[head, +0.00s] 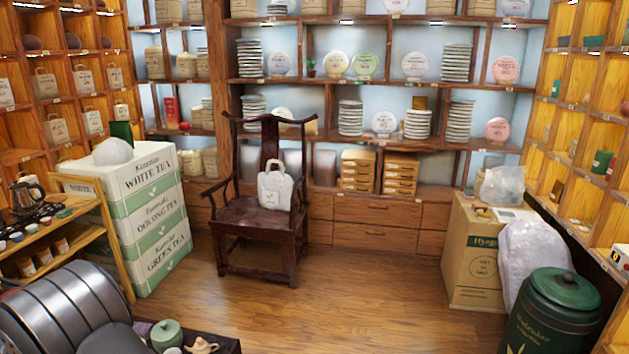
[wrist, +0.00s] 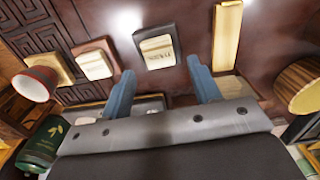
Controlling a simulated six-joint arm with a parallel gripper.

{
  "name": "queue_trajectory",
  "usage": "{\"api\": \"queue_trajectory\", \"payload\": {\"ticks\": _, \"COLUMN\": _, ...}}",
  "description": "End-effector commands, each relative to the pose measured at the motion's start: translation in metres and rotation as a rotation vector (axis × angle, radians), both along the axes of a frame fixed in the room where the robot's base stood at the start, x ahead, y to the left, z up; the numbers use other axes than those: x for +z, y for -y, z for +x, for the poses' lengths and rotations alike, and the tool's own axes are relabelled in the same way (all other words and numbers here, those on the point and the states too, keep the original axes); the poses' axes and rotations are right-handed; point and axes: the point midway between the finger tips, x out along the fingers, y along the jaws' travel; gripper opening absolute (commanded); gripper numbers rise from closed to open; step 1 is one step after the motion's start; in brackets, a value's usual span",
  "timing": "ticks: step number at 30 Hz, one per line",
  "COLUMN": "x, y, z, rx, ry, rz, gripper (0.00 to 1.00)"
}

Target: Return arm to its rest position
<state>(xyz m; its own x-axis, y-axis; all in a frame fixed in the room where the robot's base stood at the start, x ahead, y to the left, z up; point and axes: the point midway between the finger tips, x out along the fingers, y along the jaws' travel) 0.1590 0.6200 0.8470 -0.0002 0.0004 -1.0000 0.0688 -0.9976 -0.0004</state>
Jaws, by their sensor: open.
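My gripper (wrist: 161,72) shows in the wrist view with two blue fingers spread apart. Nothing is held between them. A square dark-edged piece with a pale label (wrist: 157,47) lies beyond the gap between the fingers, apart from them as far as I can tell. I cannot make out the gripper in the head view.
The wrist view shows a red-and-white cup (wrist: 38,83), a green tin (wrist: 46,138) and a round wooden-sided thing (wrist: 302,86). In the head view, a chair (head: 255,216), stacked tea boxes (head: 147,225), a carton (head: 474,262) and a green canister (head: 552,318) surround open floor (head: 370,300).

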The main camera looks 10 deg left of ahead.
Motion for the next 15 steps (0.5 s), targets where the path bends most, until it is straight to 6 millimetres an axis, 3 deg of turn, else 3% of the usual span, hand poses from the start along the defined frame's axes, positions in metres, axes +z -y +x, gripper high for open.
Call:
{"api": "queue_trajectory", "payload": {"ticks": 5, "x": -0.004, "y": 0.000, "z": 0.000, "rx": 0.000, "ry": 0.000, "rz": -0.001, "gripper": 0.57}}
{"api": "queue_trajectory", "payload": {"ticks": 12, "x": -0.038, "y": 0.001, "z": 0.000, "rx": 0.000, "ry": -0.001, "rz": -0.004, "gripper": 0.57}}
{"api": "queue_trajectory", "payload": {"ticks": 15, "x": -0.011, "y": -0.001, "z": 0.000, "rx": 0.000, "ry": 0.002, "rz": 0.005, "gripper": 0.57}}
